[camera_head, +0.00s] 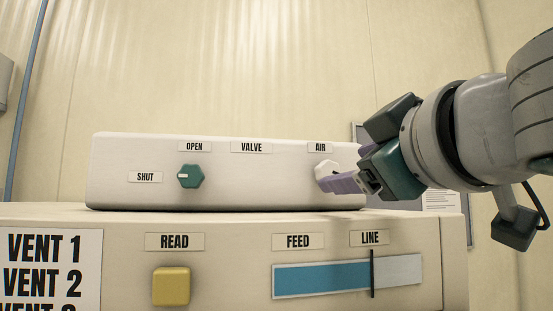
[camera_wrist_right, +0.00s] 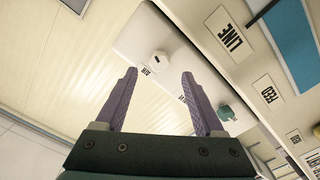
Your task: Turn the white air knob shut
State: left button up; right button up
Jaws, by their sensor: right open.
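The white air knob (camera_head: 323,167) sits on the front of the upper white panel, below the AIR label (camera_head: 320,147). A purple finger of my right gripper (camera_head: 343,178) covers its lower right part in the head view. In the right wrist view the white knob (camera_wrist_right: 161,61) shows whole, with a short dark mark on its face. It lies ahead of the gap between the two fingertips of my right gripper (camera_wrist_right: 159,74). The gripper is open, with nothing between its fingers. My left gripper is not in view.
A green knob (camera_head: 190,176) sits on the same panel, near the OPEN and SHUT labels. Below, the lower cabinet has a yellow READ button (camera_head: 171,286) and a blue FEED bar (camera_head: 322,276) with a dark LINE marker.

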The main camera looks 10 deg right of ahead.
aim_at(331, 172)
jog(key=w+p, duration=0.2)
jog(key=w, duration=0.1)
jog(key=w+p, duration=0.1)
jog(key=w, duration=0.1)
jog(key=shift+w+a+r+p, duration=0.1)
jog(key=shift+w+r+p, duration=0.05)
jog(key=shift+r+p, duration=0.15)
jog(key=shift+w+f+p, duration=0.3)
jog(key=shift+w, duration=0.35)
grip_shut()
